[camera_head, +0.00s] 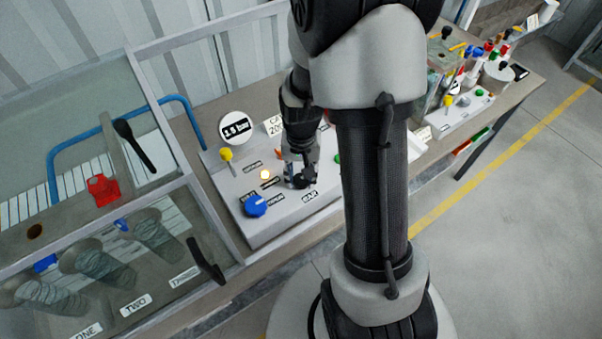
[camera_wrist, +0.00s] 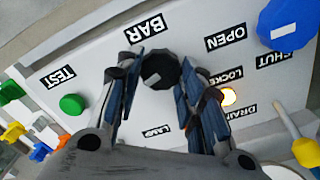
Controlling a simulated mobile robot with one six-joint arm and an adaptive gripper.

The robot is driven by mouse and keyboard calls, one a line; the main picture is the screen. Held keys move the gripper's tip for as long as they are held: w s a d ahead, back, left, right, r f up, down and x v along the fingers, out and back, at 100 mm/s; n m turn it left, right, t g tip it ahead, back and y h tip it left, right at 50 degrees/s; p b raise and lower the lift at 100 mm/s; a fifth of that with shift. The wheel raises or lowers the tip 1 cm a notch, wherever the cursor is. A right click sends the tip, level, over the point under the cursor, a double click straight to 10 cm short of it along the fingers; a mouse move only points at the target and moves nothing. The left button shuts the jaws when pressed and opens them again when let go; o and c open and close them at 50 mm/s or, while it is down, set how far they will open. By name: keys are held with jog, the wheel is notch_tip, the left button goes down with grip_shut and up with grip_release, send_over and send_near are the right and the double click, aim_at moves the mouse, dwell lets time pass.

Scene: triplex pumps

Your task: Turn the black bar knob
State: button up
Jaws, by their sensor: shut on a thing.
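The black bar knob (camera_wrist: 160,71) stands on the white panel beside the label BAR in the wrist view. It is dark and many-sided, with a pale mark on its top. My gripper (camera_wrist: 159,82) has a finger on either side of the knob and is shut on it. In the head view my gripper (camera_head: 300,180) reaches down to the front part of the panel (camera_head: 236,183). The fingers and wrist hide most of the knob there.
A blue knob (camera_head: 255,205) sits left of my gripper, near a lit lamp (camera_head: 265,174) and a yellow-tipped lever (camera_head: 226,155). A green button (camera_wrist: 72,104) is by the TEST label. A glazed case (camera_head: 120,230) stands on the left.

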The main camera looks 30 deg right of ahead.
aim_at(301, 178)
jog(key=o, duration=1.1)
jog(key=shift+c, duration=0.2)
jog(key=shift+r, duration=0.1)
notch_tip(301, 178, up, 12)
